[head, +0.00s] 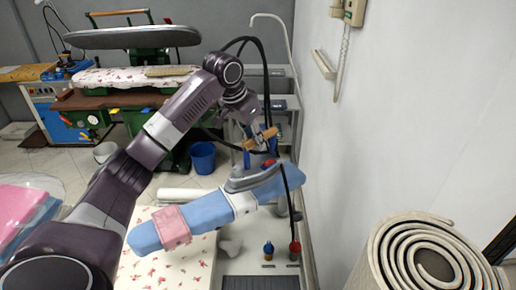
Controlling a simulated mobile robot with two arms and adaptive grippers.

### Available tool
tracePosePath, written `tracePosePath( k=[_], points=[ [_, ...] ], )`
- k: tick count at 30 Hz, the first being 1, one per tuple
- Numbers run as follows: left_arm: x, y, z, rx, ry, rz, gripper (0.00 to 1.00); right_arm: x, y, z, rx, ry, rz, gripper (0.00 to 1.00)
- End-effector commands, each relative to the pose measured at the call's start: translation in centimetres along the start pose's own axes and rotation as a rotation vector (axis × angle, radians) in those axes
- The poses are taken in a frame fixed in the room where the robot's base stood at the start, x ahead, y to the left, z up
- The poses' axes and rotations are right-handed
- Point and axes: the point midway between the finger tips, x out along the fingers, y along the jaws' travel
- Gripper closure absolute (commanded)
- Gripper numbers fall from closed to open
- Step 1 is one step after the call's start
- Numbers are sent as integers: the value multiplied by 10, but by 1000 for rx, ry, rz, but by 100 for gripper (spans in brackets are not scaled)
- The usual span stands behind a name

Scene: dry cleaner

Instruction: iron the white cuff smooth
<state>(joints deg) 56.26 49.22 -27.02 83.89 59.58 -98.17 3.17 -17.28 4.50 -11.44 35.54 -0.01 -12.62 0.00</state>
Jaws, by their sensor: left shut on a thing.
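My left gripper (257,140) is shut on the iron's handle. The white cuff (243,204) wraps around the board beside the iron, partly hidden by it; its creases are too small to judge. A pink band (173,227) wraps around the board's near end. My right gripper is not in view.
A floral-covered table (190,270) lies below the board. A rolled beige mat (420,262) and a white wall (400,130) bound the right side. A dark hose hangs by the iron.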

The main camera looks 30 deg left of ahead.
Motion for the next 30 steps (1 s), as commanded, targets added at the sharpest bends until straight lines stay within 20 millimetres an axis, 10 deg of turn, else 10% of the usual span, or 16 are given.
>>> tracePosePath(
  k=[9,30],
  points=[
    [-28,-7,-10,-6,17,-3,100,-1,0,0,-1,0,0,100],
    [-21,1,-10,20,16,12,100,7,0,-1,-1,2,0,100]
  ],
)
